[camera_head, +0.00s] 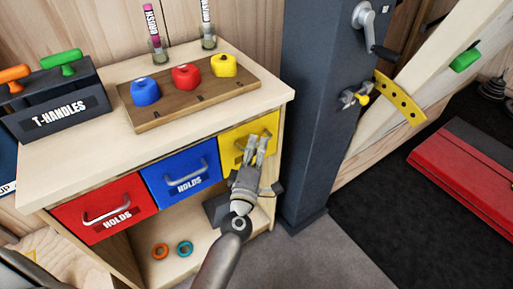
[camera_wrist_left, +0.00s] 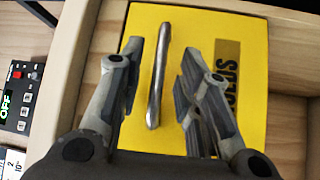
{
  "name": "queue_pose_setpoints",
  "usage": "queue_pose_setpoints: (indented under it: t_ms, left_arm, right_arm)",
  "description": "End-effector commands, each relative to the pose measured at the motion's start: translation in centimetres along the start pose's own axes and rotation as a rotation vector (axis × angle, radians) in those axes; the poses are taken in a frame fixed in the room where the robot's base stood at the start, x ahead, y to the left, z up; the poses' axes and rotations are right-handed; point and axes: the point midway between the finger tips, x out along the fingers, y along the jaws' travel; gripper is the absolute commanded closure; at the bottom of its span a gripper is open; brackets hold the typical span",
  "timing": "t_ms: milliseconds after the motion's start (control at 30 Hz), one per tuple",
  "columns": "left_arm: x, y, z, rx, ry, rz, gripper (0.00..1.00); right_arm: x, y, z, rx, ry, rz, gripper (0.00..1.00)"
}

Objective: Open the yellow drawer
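The yellow drawer (camera_head: 230,148) is shut, at the right end of the drawer row in the wooden cabinet. In the left wrist view its yellow front (camera_wrist_left: 205,25) fills the middle, with a dark label at the right. Its metal bar handle (camera_wrist_left: 157,75) stands between the two fingers of my left gripper (camera_wrist_left: 163,55). The fingers are spread, one on each side of the handle, with gaps showing. In the head view my left gripper (camera_head: 257,146) is in front of the drawer and partly hides the handle and label. My right gripper is not in view.
A red drawer (camera_head: 82,208) and a blue drawer (camera_head: 165,172) sit to the left, both shut. The open shelf below holds two small rings (camera_head: 184,248). A dark grey post (camera_head: 312,150) stands close to the cabinet's right. Holds on a wooden board (camera_head: 205,98) lie on top.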

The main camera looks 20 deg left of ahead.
Motion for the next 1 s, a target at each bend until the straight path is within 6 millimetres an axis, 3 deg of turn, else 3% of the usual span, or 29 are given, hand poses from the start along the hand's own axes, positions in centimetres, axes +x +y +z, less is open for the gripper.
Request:
queue_pose_setpoints:
  t_ms: [267,533,1000]
  left_arm:
    - [0.16,0.02,0.00,-0.001,0.000,0.000,0.68]
    - [0.14,0.00,0.00,-0.001,0.000,0.000,1.00]
    - [-0.25,-0.08,-0.33,0.000,-0.001,-0.002,1.00]
  right_arm:
    - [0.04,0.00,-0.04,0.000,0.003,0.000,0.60]
    - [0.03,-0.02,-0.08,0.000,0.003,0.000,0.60]
    - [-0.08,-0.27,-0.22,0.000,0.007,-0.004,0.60]
